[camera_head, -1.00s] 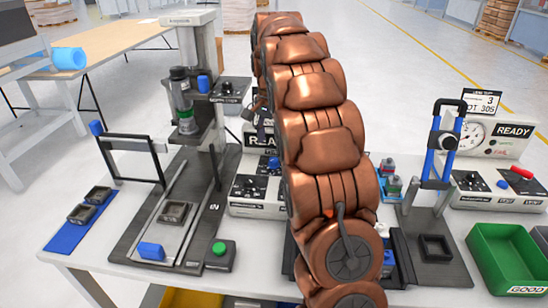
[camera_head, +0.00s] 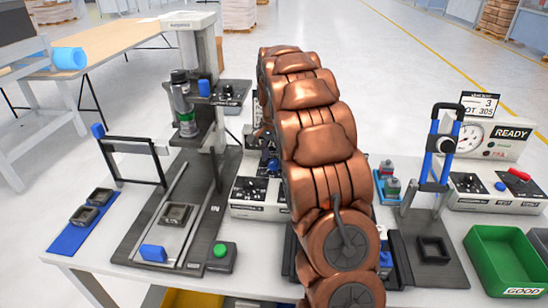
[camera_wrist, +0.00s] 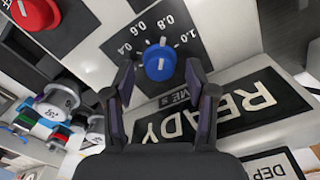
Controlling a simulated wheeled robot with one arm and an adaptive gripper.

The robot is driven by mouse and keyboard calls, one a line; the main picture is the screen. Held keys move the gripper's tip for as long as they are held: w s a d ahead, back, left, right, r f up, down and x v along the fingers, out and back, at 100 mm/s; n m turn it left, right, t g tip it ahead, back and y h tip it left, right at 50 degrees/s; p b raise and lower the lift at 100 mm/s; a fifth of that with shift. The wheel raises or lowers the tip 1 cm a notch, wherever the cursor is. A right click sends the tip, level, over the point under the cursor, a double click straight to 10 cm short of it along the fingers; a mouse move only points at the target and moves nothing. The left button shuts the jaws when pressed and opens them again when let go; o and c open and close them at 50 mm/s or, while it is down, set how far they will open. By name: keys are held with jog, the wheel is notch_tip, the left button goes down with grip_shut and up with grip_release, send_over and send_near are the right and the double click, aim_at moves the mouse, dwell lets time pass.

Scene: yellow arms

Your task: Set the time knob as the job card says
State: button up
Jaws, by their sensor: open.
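The time knob (camera_wrist: 159,63) is blue and shows in the wrist view on a dark scale marked 0.4, 0.6, 0.8 and 1.0, with a partly covered TIME label. A white mark shows near its top edge, by the 0.8 in the picture. My gripper (camera_wrist: 160,82) is open, its two dark fingers left and right of the knob in the picture. I cannot tell whether they touch it. In the head view my copper arm hides the gripper and most of this panel. A card (camera_head: 481,104) at the right reads 3 and LOT 305; no other card is readable.
A READY display (camera_wrist: 220,112) lies just below the knob in the wrist view, and a red knob (camera_wrist: 35,10) is at upper left. In the head view a press (camera_head: 190,90) stands left, a blue-handled fixture (camera_head: 437,150) and green bin (camera_head: 505,262) right.

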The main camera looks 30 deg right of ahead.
jog(key=shift+f, duration=0.4)
grip_shut()
dwell(0.4)
